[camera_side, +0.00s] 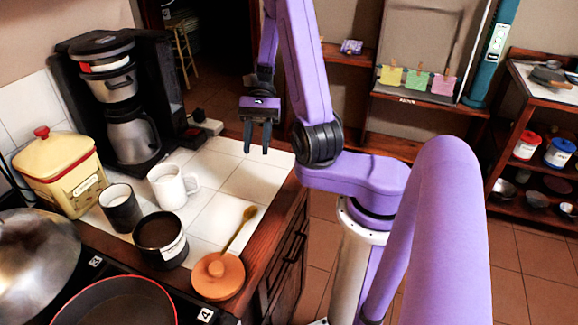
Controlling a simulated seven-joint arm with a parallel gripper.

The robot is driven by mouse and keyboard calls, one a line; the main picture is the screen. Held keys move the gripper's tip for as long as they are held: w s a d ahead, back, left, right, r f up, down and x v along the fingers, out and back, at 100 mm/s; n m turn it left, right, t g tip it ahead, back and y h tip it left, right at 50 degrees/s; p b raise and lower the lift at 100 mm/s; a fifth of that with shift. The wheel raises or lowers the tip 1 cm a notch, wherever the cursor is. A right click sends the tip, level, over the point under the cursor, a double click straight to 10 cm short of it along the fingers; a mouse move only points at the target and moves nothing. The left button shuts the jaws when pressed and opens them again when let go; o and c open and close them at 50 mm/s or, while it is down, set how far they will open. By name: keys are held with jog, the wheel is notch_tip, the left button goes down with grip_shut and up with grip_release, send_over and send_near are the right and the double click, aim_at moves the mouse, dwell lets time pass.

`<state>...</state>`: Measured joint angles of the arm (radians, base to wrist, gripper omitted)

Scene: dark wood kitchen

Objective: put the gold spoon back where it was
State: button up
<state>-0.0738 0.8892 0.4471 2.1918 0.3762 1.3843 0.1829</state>
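A gold spoon (238,229) is on the white tiled counter (225,190) near its right edge. Its rounded end points away from the camera, and its other end meets the orange round lid (218,276); I cannot tell whether it lies on the lid or behind it. My gripper (257,150) hangs above the back right of the counter, pointing down. Its two fingers are apart with nothing between them. It is well behind the spoon and clear of it.
A dark pot (160,240), a white mug (170,187) and a dark cup (120,208) stand left of the spoon. A coffee maker (125,110) and a yellow canister (62,172) stand farther left. The tiles behind the spoon are clear.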

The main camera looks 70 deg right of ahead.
jog(key=s+a+r+n+t+h, duration=0.1)
jog(key=s+a+n+h, duration=0.4)
jog(key=n, duration=0.8)
jog(key=s+a+r+n+t+h, duration=0.2)
jog(key=s+a+n, duration=0.4)
jog(key=n, duration=0.7)
jog(key=s+r+h, duration=0.1)
jog(key=s+h, duration=0.1)
jog(key=shift+s+r+n+h, duration=0.15)
jog(key=shift+n+h, duration=0.25)
